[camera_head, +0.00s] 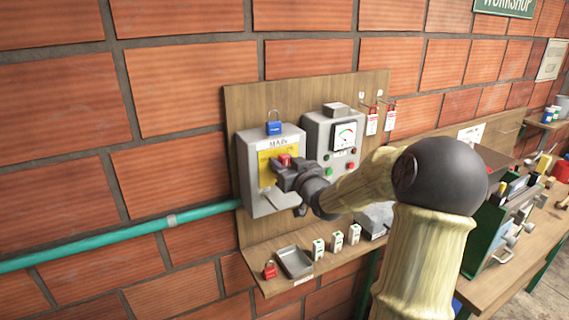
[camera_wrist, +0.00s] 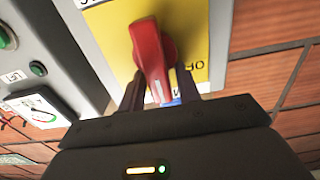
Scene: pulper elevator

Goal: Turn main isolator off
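The main isolator is a grey box (camera_head: 255,190) with a yellow plate and a "MAIN" label on a wooden board. Its red rotary handle (camera_wrist: 150,45) fills the middle of the wrist view, and its end with a white mark points down in that picture, between my fingers. In the head view the handle (camera_head: 285,159) is partly hidden by my gripper (camera_head: 284,176). My fingers (camera_wrist: 160,90) straddle the handle's end, with a narrow gap on the right side. Letters "OF" show beside the right finger; the rest is hidden.
Below, a shelf holds a red padlock (camera_head: 270,270), a metal tray (camera_head: 295,262) and small white-green items. A teal pipe (camera_head: 110,243) runs left.

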